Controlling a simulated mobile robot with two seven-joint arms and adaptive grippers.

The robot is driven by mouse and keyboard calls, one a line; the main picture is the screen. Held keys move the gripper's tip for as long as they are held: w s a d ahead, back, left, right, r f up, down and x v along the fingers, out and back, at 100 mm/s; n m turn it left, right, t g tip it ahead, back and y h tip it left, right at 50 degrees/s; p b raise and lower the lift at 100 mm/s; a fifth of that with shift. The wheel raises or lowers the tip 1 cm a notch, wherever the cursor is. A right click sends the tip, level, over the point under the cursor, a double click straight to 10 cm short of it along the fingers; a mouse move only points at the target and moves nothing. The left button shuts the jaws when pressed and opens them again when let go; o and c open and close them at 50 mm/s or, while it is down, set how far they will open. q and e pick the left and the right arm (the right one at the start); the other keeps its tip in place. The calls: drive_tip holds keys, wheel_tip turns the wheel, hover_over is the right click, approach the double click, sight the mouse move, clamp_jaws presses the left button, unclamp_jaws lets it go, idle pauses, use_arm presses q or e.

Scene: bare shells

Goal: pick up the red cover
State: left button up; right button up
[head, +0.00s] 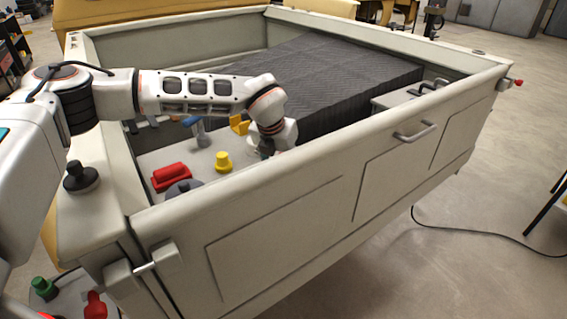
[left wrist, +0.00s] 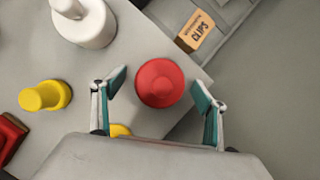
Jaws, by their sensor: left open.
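The red cover (left wrist: 160,83), round with a raised middle, lies on the pale grey surface in the left wrist view, near that surface's edge. My left gripper (left wrist: 159,97) is open, with one teal-padded finger on each side of the cover in the picture. Gaps show between the cover and both fingers; the height between them is not clear. In the head view my left gripper (head: 266,150) reaches down inside the pale shell, behind its near wall, and I cannot make out the cover there. My right gripper is not in view.
A yellow knobbed piece (left wrist: 45,95), a white one (left wrist: 88,22) and a box marked CLIPS (left wrist: 196,31) are close by. A red block (head: 170,177) sits farther left. The shell's near wall (head: 310,190) and a dark ridged block (head: 345,80) border my arm.

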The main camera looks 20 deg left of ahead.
use_arm(q)
drive_tip(key=shift+w+f, duration=0.15)
drive_tip(key=shift+f, duration=0.25)
drive_tip(key=shift+c, duration=0.4)
drive_tip(key=c, duration=0.9)
drive_tip(key=shift+r, duration=0.1)
